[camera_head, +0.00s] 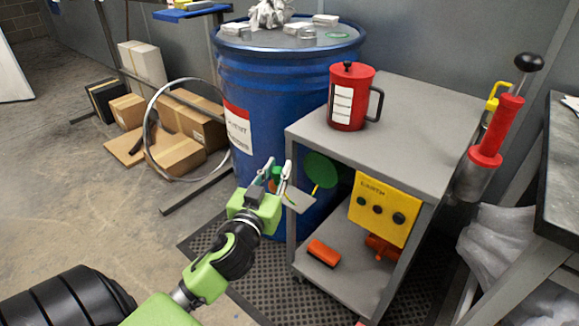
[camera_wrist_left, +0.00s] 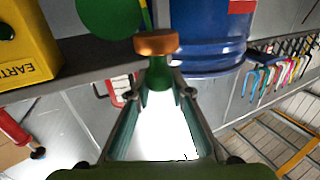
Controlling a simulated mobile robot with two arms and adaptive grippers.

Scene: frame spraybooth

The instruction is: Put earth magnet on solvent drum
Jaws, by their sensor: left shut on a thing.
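The earth magnet, a green piece with a copper-coloured round end (camera_wrist_left: 157,43), is between the fingertips of my left gripper (camera_head: 279,170). In the left wrist view the left gripper's fingers (camera_wrist_left: 160,92) are shut on its green part. The blue solvent drum (camera_head: 280,92) stands behind the gripper, with a red-and-white label on its side and several items on its lid. The drum also shows in the left wrist view (camera_wrist_left: 208,45). The magnet is held well below the drum's lid, beside the cart's left edge. My right gripper is not in view.
A grey cart (camera_head: 408,112) stands right of the drum, with a red can (camera_head: 347,105) on top. A yellow EARTH box (camera_head: 382,208) and a green disc (camera_head: 320,169) are at its front. A metal hoop (camera_head: 152,130) and cardboard boxes (camera_head: 175,152) lie left.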

